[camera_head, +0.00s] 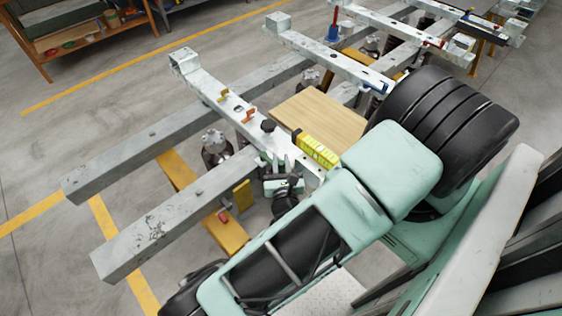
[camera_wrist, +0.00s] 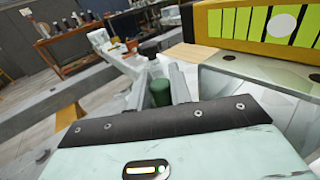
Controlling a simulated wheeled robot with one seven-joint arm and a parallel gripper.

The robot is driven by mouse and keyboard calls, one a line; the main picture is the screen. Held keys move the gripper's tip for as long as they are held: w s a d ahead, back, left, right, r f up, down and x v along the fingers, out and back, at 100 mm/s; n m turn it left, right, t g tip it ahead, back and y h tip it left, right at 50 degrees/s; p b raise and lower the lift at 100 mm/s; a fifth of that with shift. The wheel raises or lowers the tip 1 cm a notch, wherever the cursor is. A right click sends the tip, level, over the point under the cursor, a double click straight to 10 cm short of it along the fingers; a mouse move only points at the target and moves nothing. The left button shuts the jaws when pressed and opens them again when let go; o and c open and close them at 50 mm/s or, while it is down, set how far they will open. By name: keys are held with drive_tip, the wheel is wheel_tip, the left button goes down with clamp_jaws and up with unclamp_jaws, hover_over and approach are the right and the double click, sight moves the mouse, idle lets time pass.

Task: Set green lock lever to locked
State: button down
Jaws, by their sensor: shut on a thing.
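The green lock lever (camera_wrist: 160,92) shows in the wrist view as a dark green upright cylinder between the two grey fingers of my gripper (camera_wrist: 157,84). The fingers are shut on it. Its lower part is hidden behind the gripper body, so I cannot tell its setting. In the head view my gripper (camera_head: 277,161) is at the near end of a pale metal crossbeam (camera_head: 240,112); the lever is mostly hidden there by the fingers.
A yellow-green striped block (camera_head: 318,151) stands right beside my gripper; it fills the upper right of the wrist view. Orange brackets (camera_head: 248,115) and a black knob (camera_head: 268,125) sit along the crossbeam. A wooden board (camera_head: 318,117) lies to the right. Long grey beams (camera_head: 150,222) run below.

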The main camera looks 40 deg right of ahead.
drive_tip(key=shift+s+d, duration=0.1)
drive_tip(key=shift+d, duration=0.1)
drive_tip(key=c, duration=1.3)
unclamp_jaws()
drive_tip(key=shift+a, duration=0.1)
drive_tip(key=shift+s+a+f, duration=0.1)
drive_tip(key=shift+s+a, duration=0.05)
drive_tip(key=shift+s, duration=0.05)
drive_tip(key=b+v, duration=0.5)
drive_tip(key=v, duration=1.1)
drive_tip(key=shift+s+a+b, duration=0.3)
drive_tip(key=shift+b, duration=0.1)
